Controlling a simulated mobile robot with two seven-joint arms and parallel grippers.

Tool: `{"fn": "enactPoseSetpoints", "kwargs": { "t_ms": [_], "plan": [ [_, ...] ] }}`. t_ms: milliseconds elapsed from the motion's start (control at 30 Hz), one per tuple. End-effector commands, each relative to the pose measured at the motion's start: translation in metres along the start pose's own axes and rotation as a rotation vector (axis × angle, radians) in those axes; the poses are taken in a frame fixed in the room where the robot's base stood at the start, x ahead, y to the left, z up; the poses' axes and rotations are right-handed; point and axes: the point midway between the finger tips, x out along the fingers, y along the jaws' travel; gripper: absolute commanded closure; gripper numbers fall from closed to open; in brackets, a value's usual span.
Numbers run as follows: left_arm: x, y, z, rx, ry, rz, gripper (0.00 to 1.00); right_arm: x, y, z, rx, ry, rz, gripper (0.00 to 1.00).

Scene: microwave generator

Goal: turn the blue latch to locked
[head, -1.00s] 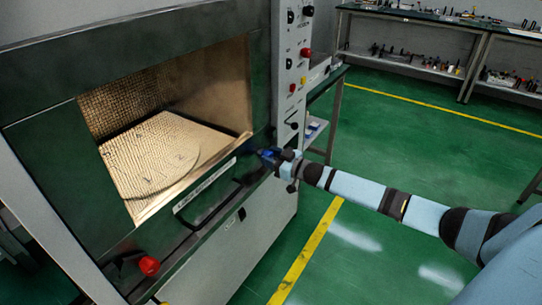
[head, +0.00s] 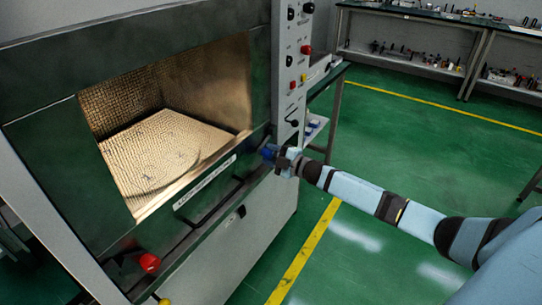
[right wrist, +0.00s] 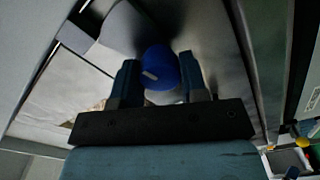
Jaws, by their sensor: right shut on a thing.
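The blue latch (head: 268,153) sits on the front of the microwave generator (head: 60,150), at the right end below the chamber opening. My right gripper (head: 277,157) reaches it from the right and is shut on it. In the right wrist view the latch's round blue knob (right wrist: 159,68) lies between the two fingers of my right gripper (right wrist: 158,82), with a small pale mark on its face. Part of the latch is hidden by the gripper in the head view. My left gripper is not in view.
A control panel (head: 291,60) with knobs and a red button rises just above the latch. A red knob (head: 149,263) is at the lower left of the front. Work benches (head: 430,20) stand at the back. The green floor (head: 400,130) to the right is clear.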

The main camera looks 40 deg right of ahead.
Motion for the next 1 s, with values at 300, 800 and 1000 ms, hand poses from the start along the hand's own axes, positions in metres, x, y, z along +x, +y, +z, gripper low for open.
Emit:
{"fn": "enactPoseSetpoints", "kwargs": {
  "t_ms": [300,800,1000],
  "plan": [
    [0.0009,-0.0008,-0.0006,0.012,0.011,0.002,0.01,-0.0004,-0.0019,0.0006,-0.217,0.000,-0.001,0.84],
    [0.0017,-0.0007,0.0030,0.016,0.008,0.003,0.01,-0.0004,-0.0013,0.0002,-0.333,0.000,-0.001,0.84],
    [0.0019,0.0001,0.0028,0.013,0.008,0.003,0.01,-0.0003,-0.0012,0.0002,-0.334,0.000,-0.001,0.84]
  ]
}}
